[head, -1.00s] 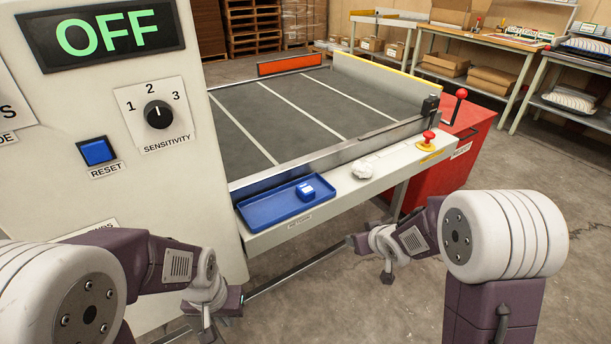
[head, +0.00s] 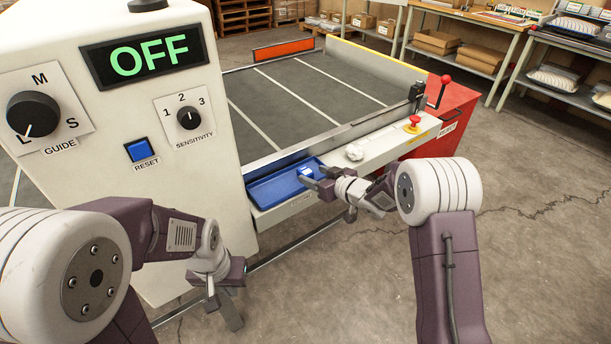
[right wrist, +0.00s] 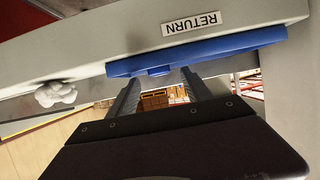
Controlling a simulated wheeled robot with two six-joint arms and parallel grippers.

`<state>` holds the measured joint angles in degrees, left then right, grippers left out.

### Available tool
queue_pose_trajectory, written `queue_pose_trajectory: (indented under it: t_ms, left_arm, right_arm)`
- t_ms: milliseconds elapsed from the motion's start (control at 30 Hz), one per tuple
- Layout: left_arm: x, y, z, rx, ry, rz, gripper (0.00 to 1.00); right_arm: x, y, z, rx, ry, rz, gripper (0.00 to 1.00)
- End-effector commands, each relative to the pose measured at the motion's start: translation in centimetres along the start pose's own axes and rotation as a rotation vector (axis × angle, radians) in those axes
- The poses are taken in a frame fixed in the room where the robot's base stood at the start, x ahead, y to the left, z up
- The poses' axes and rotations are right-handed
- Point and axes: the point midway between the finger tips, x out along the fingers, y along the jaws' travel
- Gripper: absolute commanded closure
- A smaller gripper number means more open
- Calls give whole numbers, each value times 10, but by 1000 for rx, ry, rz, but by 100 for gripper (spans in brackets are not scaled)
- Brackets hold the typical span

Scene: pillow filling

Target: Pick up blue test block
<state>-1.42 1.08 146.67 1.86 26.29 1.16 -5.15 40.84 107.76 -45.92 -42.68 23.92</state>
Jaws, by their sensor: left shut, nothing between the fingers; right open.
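The blue test block (head: 306,172), with a pale top, sits in the blue tray (head: 263,196) on the machine's front ledge. My right gripper (head: 313,177) is open at the tray's right end, its fingers close to the block. In the right wrist view the picture is upside down. The open fingers (right wrist: 160,85) point toward the tray (right wrist: 220,47), and a blue bump (right wrist: 159,71), seemingly the block, shows past its rim between them. I cannot tell whether the fingers touch the block. My left gripper (head: 228,300) is shut and empty, low in front of the machine cabinet.
The cabinet (head: 110,120) with knobs and an OFF display stands left of the tray. A white crumpled lump (head: 354,152) and a red button (head: 414,122) are on the ledge to the right. A red bin (head: 455,115) stands beyond. The front floor is open.

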Motion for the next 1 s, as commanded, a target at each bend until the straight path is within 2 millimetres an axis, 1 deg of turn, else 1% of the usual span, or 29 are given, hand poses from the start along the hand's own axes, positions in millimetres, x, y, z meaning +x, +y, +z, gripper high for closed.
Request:
queue_pose_trajectory:
  t_ms: [33,133,233,400,433,467,500,567,600,633,867,1000]
  left_arm:
    - [8,0,1,0,0,0,100]
    - [10,0,1,0,0,0,100]
    - [10,0,1,0,0,0,100]
    - [10,0,1,0,0,0,100]
    - [10,0,1,0,0,0,100]
    - [10,0,1,0,0,0,100]
    - [10,0,1,0,0,0,100]
    - [10,0,1,0,0,0,100]
    - [10,0,1,0,0,0,100]
    - [10,0,1,0,0,0,100]
    - [9,0,1,0,0,0,100]
    - [4,0,0,0,0,0,100]
  right_arm:
    - [12,-1,4,-3,1,-2,42]
    - [27,-1,3,-1,0,-1,42]
    - [33,-1,2,-1,-1,0,42]
    - [33,0,1,0,-2,0,42]
    - [33,0,1,0,-2,0,45]
    - [33,0,1,0,-2,0,53]
    - [33,0,1,0,-1,0,64]
    - [33,0,1,0,-1,0,81]
    - [33,0,1,0,-1,0,92]
    - [32,0,1,0,-1,1,100]
    - [32,0,0,0,-1,1,100]
    - [29,0,-8,-1,1,0,100]
